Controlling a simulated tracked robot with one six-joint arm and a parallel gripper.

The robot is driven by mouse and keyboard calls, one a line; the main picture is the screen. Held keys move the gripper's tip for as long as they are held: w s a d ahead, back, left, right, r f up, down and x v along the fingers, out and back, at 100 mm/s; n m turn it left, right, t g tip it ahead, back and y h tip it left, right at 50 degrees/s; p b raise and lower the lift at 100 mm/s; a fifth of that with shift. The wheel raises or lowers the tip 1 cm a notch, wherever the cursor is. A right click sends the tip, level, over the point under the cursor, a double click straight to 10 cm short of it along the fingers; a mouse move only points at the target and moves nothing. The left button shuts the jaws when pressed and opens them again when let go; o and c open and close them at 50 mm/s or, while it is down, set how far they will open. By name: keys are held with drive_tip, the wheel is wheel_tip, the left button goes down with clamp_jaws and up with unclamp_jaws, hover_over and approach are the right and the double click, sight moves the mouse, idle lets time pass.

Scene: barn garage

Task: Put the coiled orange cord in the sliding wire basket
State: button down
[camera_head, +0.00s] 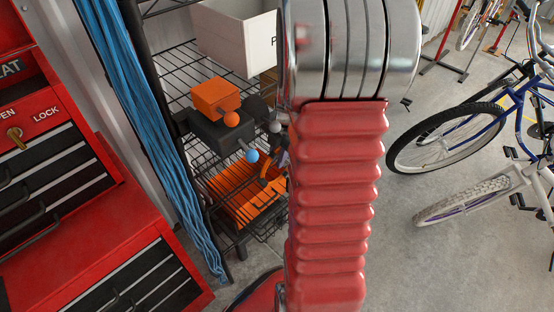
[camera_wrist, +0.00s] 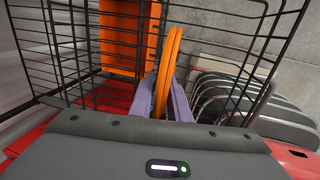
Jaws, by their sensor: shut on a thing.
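The coiled orange cord (camera_wrist: 173,62) stands on edge between the two purple-grey fingers of my gripper (camera_wrist: 162,92), which is shut on it. In the head view, part of the orange cord (camera_head: 269,172) shows just left of my red arm. The arm hides most of my gripper there. The black wire basket (camera_head: 262,232) is low on the rack beside the arm. In the wrist view, wire walls of the basket (camera_wrist: 52,40) rise on both sides of the cord. I cannot tell how deep the cord is in it.
An orange slab-like thing (camera_wrist: 125,38) lies by the basket wires. Above the basket are an orange block (camera_head: 214,95) and a dark block (camera_head: 216,132) with balls. A white bin (camera_head: 235,38) stands higher. A red tool chest (camera_head: 80,235) is left; bicycles (camera_head: 500,130) are right.

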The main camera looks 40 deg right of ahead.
drive_tip(key=shift+f, duration=0.4)
drive_tip(key=c, duration=1.7)
unclamp_jaws()
drive_tip(key=shift+f, duration=0.1)
drive_tip(key=shift+o, duration=0.2)
wheel_tip(320, 180, up, 12)
drive_tip(key=s, duration=0.2)
drive_tip(key=shift+s, duration=0.2)
